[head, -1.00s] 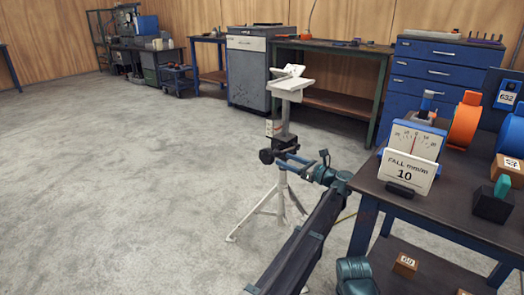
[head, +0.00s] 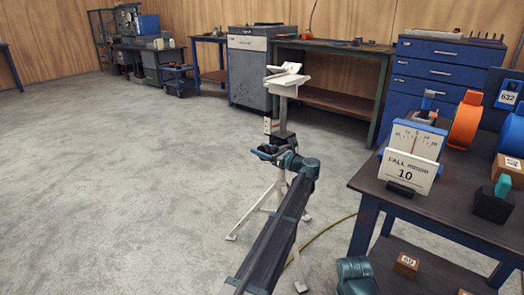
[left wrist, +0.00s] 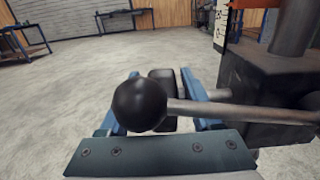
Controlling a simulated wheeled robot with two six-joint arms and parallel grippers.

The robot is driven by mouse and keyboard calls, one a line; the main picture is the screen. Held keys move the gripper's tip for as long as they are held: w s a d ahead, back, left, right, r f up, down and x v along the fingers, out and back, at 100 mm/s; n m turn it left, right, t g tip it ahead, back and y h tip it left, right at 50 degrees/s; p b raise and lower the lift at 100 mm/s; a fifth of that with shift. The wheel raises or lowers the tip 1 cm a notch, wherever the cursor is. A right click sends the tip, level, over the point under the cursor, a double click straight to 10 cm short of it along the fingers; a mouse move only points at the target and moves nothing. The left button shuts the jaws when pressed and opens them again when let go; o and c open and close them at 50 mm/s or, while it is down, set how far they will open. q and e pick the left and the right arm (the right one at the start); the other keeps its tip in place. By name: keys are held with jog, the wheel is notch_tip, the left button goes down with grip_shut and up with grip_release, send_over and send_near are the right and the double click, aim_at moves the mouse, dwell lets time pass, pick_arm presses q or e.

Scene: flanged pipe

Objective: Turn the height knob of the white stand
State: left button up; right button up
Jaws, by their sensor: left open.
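The white stand (head: 286,90) stands on tripod legs on the floor in the head view, with a V-shaped top. Its dark clamp block (left wrist: 265,90) fills the right of the left wrist view. From it a grey rod runs left to a black ball (left wrist: 140,103), close to the camera. A dark rounded piece (left wrist: 163,85) shows behind the ball, between the blue fingers. I cannot tell which is the height knob. My left gripper (head: 268,152) is open at the clamp, its fingers (left wrist: 163,108) either side of these dark parts. Contact is unclear. My right gripper is out of view.
A dark-topped table (head: 440,212) with a gauge (head: 410,145), a sign reading 10 and other items stands at the right. A cable (head: 325,228) lies on the floor beside it. Benches and cabinets line the back wall. The floor at left is clear.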

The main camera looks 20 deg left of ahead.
pick_arm(q)
jog(key=shift+a, duration=0.3)
jog(key=shift+c, duration=0.2)
grip_shut()
jog(key=shift+s, duration=0.1)
jog(key=shift+f+y+b, duration=0.1)
jog(key=shift+y+b, duration=0.2)
jog(key=shift+b, duration=0.35)
jog(key=y+b, duration=0.1)
jog(key=b, duration=0.1)
jog(key=y+b, duration=0.1)
jog(key=b, duration=0.2)
jog(key=t+y+b, duration=0.1)
jog(key=y+b, duration=0.1)
jog(key=shift+s+d+r, duration=0.1)
jog(key=shift+d+r, duration=0.15)
jog(key=shift+d, duration=0.15)
jog(key=shift+d+r+t+y+b, duration=0.2)
jog(key=shift+r+t+y+b, duration=0.15)
jog(key=shift+y+b, duration=0.6)
jog(key=shift+d+r+t+b, duration=0.15)
jog(key=shift+t+b, duration=0.2)
jog(key=shift+b, duration=0.1)
jog(key=shift+d+r, duration=0.1)
jog(key=shift+d, duration=0.15)
